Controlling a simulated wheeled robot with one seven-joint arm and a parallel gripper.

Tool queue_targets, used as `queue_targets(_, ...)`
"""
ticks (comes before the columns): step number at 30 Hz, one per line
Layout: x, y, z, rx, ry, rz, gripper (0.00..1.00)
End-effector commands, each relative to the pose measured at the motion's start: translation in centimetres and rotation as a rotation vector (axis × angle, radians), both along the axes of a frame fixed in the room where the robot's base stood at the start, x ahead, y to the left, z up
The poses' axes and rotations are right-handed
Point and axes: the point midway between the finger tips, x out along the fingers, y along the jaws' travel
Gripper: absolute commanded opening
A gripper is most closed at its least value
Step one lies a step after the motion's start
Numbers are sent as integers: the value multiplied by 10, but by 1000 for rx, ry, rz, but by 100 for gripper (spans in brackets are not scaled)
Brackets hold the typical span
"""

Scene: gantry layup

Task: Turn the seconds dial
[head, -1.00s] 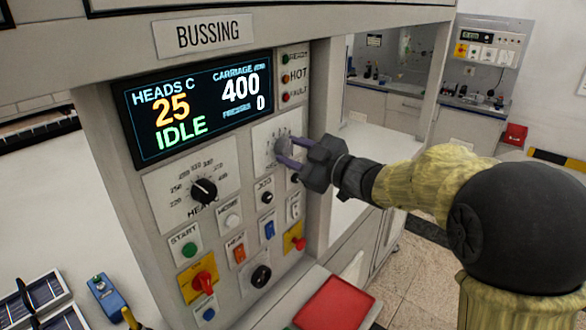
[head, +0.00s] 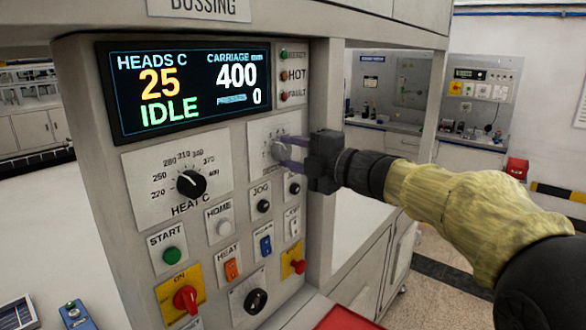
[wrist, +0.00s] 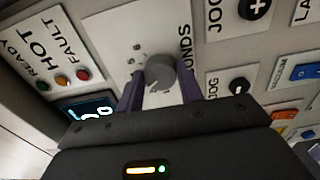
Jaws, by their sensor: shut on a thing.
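The seconds dial is a grey round knob (wrist: 160,76) on a white scale plate (wrist: 112,27), with part of the word "SECONDS" legible in the wrist view. My gripper (head: 288,150) reaches in from the right. Its two purple fingers stand on either side of the knob in the wrist view (wrist: 160,84) and are shut on it.
The display (head: 185,90) reads 25, IDLE, 400 and 0. The heat dial (head: 191,184) is to the left. Jog knobs, the green start button (head: 172,255), rocker switches and a red-on-yellow switch (head: 186,299) lie below. A red tray (head: 345,318) is at the bottom.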

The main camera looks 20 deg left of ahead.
Motion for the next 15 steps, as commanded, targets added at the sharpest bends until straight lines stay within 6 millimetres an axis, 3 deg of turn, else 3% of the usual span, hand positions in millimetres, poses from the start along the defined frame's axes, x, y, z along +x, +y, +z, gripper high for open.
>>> queue_targets(1,0,0,-6,-18,-41,0,14)
queue_targets(15,0,0,-4,-166,-393,1,14)
